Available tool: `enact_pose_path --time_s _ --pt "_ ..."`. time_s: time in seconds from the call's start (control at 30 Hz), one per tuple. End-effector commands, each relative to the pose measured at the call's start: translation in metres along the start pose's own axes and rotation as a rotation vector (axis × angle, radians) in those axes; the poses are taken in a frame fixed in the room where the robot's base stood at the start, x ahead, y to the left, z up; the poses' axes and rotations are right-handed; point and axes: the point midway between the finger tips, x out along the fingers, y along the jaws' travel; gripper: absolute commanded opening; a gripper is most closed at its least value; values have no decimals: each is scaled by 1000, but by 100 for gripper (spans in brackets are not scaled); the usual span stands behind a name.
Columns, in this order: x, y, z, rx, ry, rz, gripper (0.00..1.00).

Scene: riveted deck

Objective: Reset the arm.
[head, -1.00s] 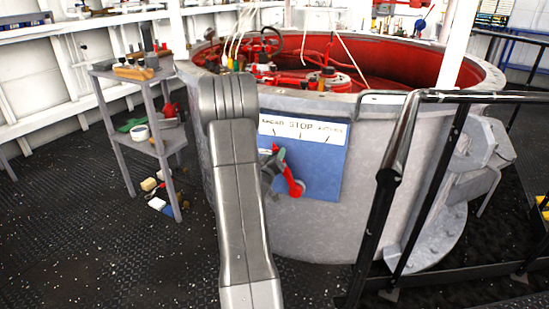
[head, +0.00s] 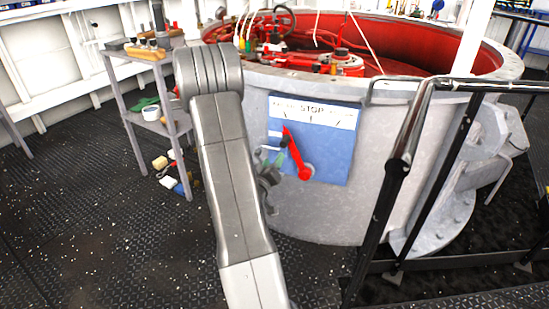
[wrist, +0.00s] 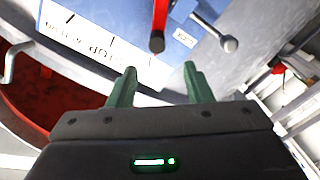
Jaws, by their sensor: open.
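My gripper (head: 270,158) is left of a red lever (head: 298,155) on a blue panel (head: 333,160), partly hidden by my arm in the head view. In the wrist view my gripper (wrist: 158,68) has its two green fingers spread, with nothing between them. The red lever (wrist: 160,15) with a dark tip is just beyond the fingertips, roughly centred and apart from them. In the head view the lever leans up and to the left from its pivot. A white label (head: 345,117) above it reads STOP in the middle.
The panel is on a large grey drum (head: 400,120) with a red interior. A black handrail (head: 400,165) stands close on the right. A grey shelf cart (head: 135,120) with small items stands left. The dark deck (head: 90,250) at lower left is clear.

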Motion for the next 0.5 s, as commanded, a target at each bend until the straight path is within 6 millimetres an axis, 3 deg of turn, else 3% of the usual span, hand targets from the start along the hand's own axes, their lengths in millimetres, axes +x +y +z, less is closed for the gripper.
enact_pose_path --time_s 0.33,0.5 --pt "3 0 0 1 1 1 46" --pt "21 0 1 3 0 4 46"
